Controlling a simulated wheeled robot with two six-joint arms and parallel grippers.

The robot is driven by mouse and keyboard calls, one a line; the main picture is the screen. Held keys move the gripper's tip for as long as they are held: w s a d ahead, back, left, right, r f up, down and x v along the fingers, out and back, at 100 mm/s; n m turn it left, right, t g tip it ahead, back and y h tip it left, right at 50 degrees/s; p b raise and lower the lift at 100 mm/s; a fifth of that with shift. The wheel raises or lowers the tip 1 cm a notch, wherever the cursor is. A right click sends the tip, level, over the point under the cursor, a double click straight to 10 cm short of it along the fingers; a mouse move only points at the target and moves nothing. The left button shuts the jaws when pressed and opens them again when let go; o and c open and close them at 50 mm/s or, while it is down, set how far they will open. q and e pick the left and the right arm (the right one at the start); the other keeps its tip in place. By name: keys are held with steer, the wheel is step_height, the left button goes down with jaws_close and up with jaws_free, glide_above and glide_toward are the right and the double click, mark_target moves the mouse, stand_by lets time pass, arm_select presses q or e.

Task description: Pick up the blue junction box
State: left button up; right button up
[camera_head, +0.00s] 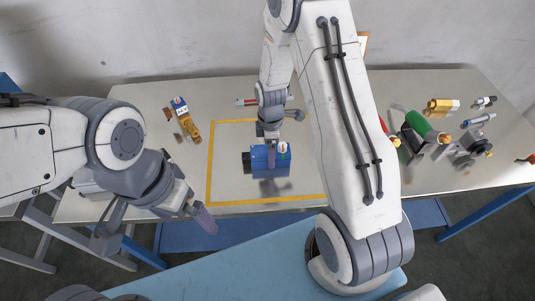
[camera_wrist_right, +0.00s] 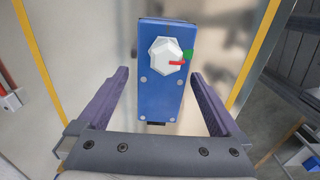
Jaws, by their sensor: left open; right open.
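The blue junction box (camera_head: 261,166) is on the table inside a yellow outlined square. In the right wrist view the box (camera_wrist_right: 160,100) lies between my right gripper's two purple fingers, with a gap on both sides. Its face carries a white hexagonal knob (camera_wrist_right: 165,55) with red and green marks. My right gripper (camera_head: 271,150) is open at the box in the head view; its near finger covers part of it. My left gripper (camera_head: 155,226) is open and empty, off the table's front edge at the lower left.
A green cylinder (camera_head: 419,123), a brass fitting (camera_head: 441,106) and several metal parts crowd the table's right side. My right arm hides part of the table's middle.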

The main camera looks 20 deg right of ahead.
steer(key=shift+f, duration=1.15)
steer(key=shift+a, duration=0.1)
jaws_close()
steer(key=shift+r, duration=0.1)
